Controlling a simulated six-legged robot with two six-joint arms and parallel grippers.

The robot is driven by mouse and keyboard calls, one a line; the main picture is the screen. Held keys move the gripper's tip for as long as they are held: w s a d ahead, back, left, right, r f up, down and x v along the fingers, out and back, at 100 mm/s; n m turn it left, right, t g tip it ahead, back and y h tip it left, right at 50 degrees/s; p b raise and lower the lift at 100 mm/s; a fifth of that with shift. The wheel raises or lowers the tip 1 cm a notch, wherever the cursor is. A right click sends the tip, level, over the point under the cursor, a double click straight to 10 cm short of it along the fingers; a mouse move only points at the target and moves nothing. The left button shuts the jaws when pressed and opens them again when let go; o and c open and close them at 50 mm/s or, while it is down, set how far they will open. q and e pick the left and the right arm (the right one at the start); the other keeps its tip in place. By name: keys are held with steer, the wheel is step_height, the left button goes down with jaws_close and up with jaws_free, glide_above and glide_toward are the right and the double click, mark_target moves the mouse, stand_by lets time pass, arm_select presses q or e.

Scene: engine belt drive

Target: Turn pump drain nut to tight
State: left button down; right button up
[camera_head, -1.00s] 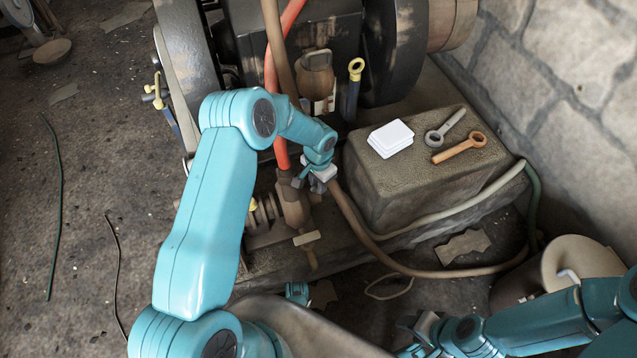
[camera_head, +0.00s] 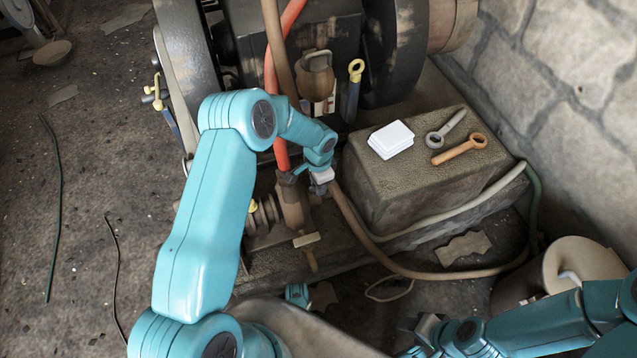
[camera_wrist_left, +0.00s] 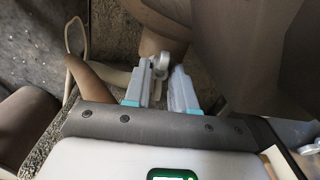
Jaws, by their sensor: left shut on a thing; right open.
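My left gripper (camera_head: 318,180) is down beside the brown pump body (camera_head: 294,204), left of the stone block. In the left wrist view its two pale fingers (camera_wrist_left: 166,82) are shut on a small pale grey part (camera_wrist_left: 160,61) between their tips. This looks like the pump drain nut, set against a brown rounded body. In the head view the nut is hidden by my left gripper and wrist. How far it is turned cannot be told. My right gripper (camera_head: 426,328) is open and empty at the lower right.
A stone block (camera_head: 385,195) carries a white box (camera_head: 391,139), a grey wrench (camera_head: 446,128) and an orange wrench (camera_head: 460,149). A brown hose (camera_head: 400,268) curves along the floor. A red hose (camera_head: 272,75) hangs behind my left arm. A drum (camera_head: 580,264) stands at the lower right.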

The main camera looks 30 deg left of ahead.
arm_select(q)
steer(key=c, duration=1.2)
jaws_free()
step_height(320, 180, up, 16)
steer(key=p, duration=0.4)
steer(key=shift+r+p, duration=0.2)
steer(key=shift+p, duration=0.2)
